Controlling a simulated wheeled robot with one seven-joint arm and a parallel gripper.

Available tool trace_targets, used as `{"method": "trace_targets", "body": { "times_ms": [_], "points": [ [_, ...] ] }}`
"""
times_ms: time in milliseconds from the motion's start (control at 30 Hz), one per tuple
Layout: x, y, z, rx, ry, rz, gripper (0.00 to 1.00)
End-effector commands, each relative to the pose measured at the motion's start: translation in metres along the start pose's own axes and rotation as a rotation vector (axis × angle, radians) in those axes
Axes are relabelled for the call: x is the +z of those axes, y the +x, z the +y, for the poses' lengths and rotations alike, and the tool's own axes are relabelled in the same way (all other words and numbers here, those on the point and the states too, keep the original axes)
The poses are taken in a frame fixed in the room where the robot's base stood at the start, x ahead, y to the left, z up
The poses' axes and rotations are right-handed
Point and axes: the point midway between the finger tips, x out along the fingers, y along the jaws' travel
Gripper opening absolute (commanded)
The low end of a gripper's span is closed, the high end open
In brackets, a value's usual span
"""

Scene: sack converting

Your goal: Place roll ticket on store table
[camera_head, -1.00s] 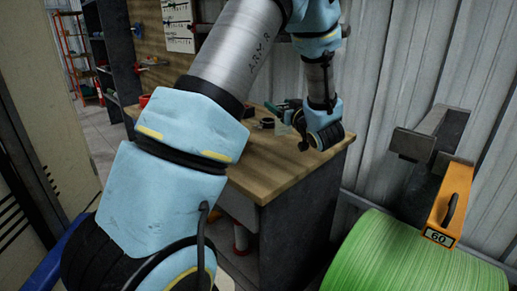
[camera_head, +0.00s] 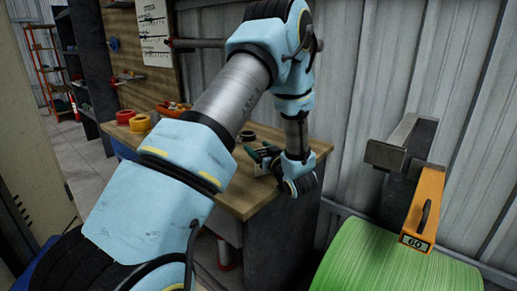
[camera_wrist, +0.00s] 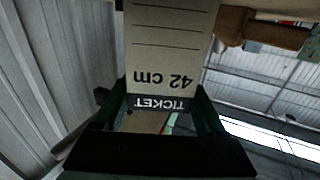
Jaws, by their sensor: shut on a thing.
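The roll ticket (camera_wrist: 165,60) fills the upper middle of the wrist view. It is a pale card with ruled lines, "42 cm" and a black band reading "TICKET", upside down in the picture. My gripper (camera_wrist: 160,122) is shut on it. In the head view my gripper (camera_head: 264,158) is at the wooden-topped store table (camera_head: 240,200), near its right end. The ticket is hard to make out there, and I cannot tell whether it touches the table.
On the table are red and yellow tape rolls (camera_head: 140,123), an orange tray (camera_head: 173,109) and a dark ring (camera_head: 247,136). A green roll (camera_head: 385,265) with an orange "60" block (camera_head: 424,208) stands at right. A corrugated wall (camera_head: 375,80) is behind.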

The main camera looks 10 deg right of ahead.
Motion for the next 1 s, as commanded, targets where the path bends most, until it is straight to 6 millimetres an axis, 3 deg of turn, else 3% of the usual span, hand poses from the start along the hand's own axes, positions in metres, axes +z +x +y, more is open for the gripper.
{"method": "trace_targets", "body": {
  "times_ms": [133, 167, 367, 700, 867, 1000],
  "points": [
    [0.005, 0.0, 0.0, 0.0, 0.001, 0.0, 0.22],
    [0.003, 0.0, 0.0, 0.0, 0.0, 0.0, 0.76],
    [0.003, 0.0, 0.0, 0.0, 0.0, 0.0, 0.99],
    [-0.003, 0.0, 0.0, 0.0, 0.0, 0.0, 1.0],
    [0.002, -0.024, 0.001, 0.004, 0.0, 0.0, 1.0],
    [0.002, -0.054, 0.002, 0.006, 0.001, 0.0, 1.0]
  ]
}}
